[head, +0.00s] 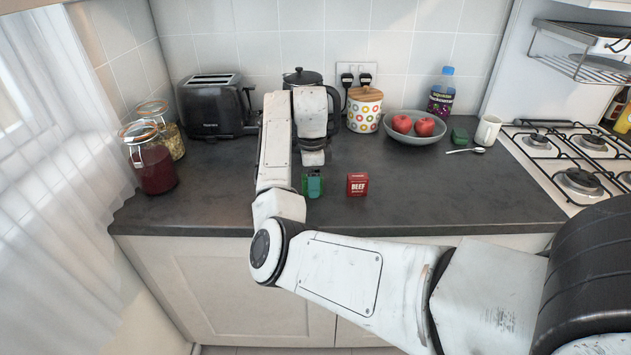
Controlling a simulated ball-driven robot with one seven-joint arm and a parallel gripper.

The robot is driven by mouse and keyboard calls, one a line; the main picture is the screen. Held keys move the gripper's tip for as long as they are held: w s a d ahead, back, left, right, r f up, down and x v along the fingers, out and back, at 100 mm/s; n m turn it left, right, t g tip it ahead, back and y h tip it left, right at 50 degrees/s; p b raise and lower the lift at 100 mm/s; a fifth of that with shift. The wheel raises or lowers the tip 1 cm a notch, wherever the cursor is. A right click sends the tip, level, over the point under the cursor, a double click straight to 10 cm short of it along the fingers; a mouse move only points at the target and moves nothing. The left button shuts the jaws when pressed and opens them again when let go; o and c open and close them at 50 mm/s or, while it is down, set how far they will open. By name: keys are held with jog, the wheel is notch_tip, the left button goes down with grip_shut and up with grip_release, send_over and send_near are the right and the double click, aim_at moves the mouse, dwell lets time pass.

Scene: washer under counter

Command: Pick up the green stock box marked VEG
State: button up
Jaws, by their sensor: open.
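A small green box (306,188) stands on the dark worktop, left of a red box marked BEEF (357,184). My gripper (313,176) points down over the green box from above. It is open, and a teal part that looks like a finger covers the middle of the box's front. The marking on the box cannot be read. I cannot tell whether the fingers touch the box; the far finger is hidden.
A black kettle (303,78) stands behind my gripper, with a toaster (215,106) and jars (152,158) to the left.

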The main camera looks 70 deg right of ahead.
jog(key=shift+f, duration=0.4)
jog(key=c, duration=1.1)
jog(key=shift+r, duration=0.1)
